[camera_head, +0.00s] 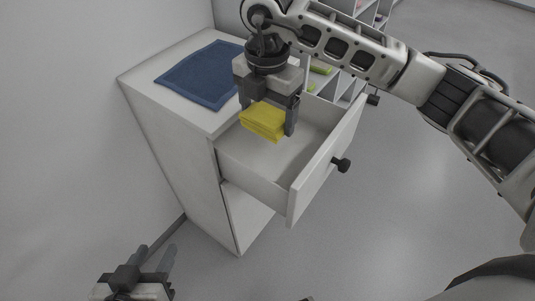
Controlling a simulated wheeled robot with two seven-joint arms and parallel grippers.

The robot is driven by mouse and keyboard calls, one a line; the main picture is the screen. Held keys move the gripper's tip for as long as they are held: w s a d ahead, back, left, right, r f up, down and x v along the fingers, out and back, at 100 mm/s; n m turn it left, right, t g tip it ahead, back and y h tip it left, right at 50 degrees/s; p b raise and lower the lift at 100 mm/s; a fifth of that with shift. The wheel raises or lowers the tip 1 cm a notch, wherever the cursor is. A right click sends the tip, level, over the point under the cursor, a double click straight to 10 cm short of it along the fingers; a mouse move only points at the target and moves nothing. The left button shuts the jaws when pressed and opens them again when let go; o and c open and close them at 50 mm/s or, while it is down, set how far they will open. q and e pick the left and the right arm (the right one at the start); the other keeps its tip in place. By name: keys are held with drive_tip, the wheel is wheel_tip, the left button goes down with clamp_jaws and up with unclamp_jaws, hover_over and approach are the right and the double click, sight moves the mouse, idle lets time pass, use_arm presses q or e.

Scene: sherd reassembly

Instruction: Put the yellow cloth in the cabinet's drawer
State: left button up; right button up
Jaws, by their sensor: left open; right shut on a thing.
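The yellow cloth (262,121) is a folded stack held between the fingers of my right gripper (269,113). The gripper points down and is shut on the cloth, over the open drawer. The cabinet (170,145) is white and stands against the wall. Its drawer (325,165) is pulled out, with a dark knob on its front. The visible part of the drawer floor is bare; the part behind the cloth and gripper is hidden. I cannot tell whether the cloth touches the drawer floor. My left gripper (155,258) is open and empty at the bottom left, away from the cabinet.
A blue cloth (202,74) lies flat on the cabinet top. A white shelf unit (345,88) with some green things stands behind. The grey floor (400,220) to the right is clear.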

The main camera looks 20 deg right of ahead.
wheel_tip(320, 180, down, 12)
drive_tip(key=shift+s+r+b, duration=0.1)
drive_tip(key=shift+r+b, duration=0.1)
drive_tip(key=shift+b, duration=0.35)
drive_tip(key=shift+f, duration=0.85)
wheel_tip(320, 180, down, 4)
drive_tip(key=shift+b, duration=0.4)
use_arm(q)
drive_tip(key=f, duration=0.3)
drive_tip(key=shift+d+g, duration=0.3)
drive_tip(key=shift+d, duration=0.1)
use_arm(e)
drive_tip(key=shift+f, duration=0.2)
drive_tip(key=shift+f, duration=0.15)
drive_tip(key=o, duration=0.9)
use_arm(q)
drive_tip(key=shift+w+f, duration=0.1)
drive_tip(key=shift+w, duration=0.05)
